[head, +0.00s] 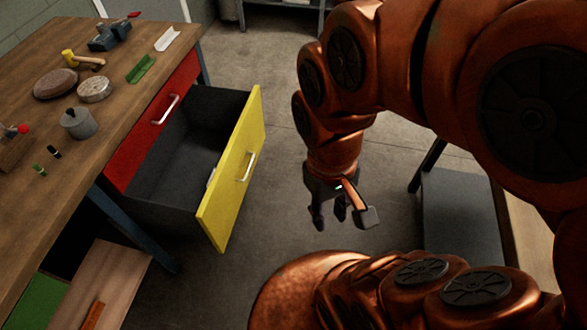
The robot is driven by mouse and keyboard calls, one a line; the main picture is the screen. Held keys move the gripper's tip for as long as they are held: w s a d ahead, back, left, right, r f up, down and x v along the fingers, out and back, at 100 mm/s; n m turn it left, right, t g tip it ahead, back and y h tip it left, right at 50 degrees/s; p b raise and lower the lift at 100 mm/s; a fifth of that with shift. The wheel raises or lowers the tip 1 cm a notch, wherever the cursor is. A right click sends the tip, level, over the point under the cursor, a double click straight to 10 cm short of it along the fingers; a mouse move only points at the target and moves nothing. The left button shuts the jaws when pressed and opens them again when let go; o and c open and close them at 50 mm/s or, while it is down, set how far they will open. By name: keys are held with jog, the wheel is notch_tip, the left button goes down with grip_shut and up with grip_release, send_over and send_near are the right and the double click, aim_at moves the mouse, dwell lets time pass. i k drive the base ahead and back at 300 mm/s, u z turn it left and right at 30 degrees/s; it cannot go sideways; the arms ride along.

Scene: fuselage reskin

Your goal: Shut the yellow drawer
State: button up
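The yellow drawer (236,172) is pulled well out from under the wooden workbench, in the left half of the head view. Its yellow front carries a pale bar handle (247,167), and its dark grey box shows bare floor inside, except for a small pale item (212,176) against the front's inner side. My gripper (338,222) hangs to the right of the yellow front, pointing down, apart from the drawer. Its dark fingers are spread, with nothing visible between them.
The workbench (130,120) holds a vise (113,35), a mallet (82,60) and several small parts. A red drawer front (160,122) is beside the yellow drawer. Clear floor (285,190) lies between the yellow front and my gripper. A grey surface (460,215) stands at right.

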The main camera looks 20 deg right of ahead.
aim_at(223, 130)
jog(key=u, duration=0.05)
jog(key=i, duration=1.1)
jog(key=z, duration=1.35)
jog(key=k, duration=1.1)
jog(key=u, duration=1.4)
jog(key=i, duration=0.5)
